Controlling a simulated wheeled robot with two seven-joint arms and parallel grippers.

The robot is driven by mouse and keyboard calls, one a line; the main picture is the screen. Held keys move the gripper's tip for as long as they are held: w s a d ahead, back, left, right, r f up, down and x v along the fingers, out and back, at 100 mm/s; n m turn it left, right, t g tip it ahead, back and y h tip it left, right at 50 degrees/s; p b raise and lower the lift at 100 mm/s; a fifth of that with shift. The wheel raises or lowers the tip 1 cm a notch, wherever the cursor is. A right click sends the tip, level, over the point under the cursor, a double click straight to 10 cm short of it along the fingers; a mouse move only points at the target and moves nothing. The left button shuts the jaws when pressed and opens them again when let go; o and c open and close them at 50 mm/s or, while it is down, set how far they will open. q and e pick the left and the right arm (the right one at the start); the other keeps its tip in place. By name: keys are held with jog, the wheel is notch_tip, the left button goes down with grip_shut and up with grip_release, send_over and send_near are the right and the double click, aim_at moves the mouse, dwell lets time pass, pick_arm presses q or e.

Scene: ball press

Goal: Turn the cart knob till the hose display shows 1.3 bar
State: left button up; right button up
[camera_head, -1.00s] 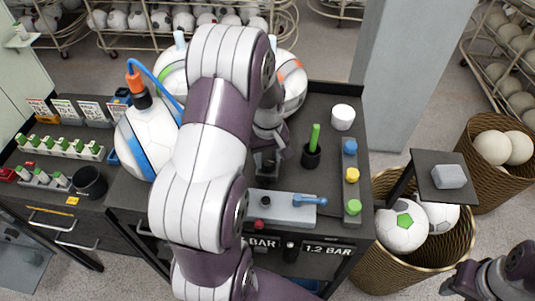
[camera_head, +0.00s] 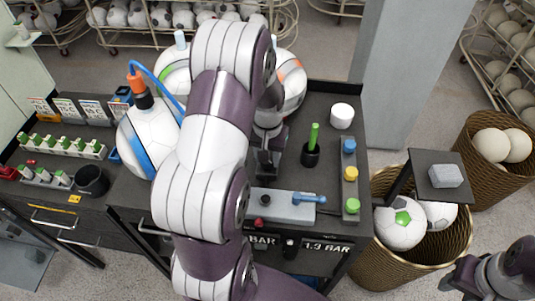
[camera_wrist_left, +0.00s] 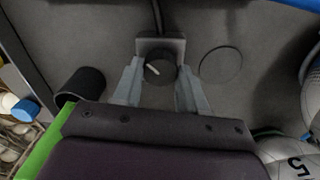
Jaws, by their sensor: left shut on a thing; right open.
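In the left wrist view the cart knob (camera_wrist_left: 161,68) is a dark round dial with a pale pointer line, set against a small block. My left gripper (camera_wrist_left: 160,88) has one finger on each side of it and is shut on it. In the head view the left gripper (camera_head: 268,165) is low over the cart top and its knob is hidden. A display (camera_head: 326,247) on the cart's front reads 1.3 BAR. Another display (camera_head: 262,241) to its left shows only BAR; my arm hides its number. My right gripper (camera_head: 455,283) is open and empty at the lower right.
A grey block with a blue lever (camera_head: 308,198) lies at the cart's front edge. A ball with a blue hose (camera_head: 147,135) stands left.

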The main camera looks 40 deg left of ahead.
dwell(0.4)
pick_arm(q)
jog(key=o, duration=1.1)
jog(key=shift+c, duration=0.2)
notch_tip(320, 180, up, 13)
jog(key=shift+f, duration=0.15)
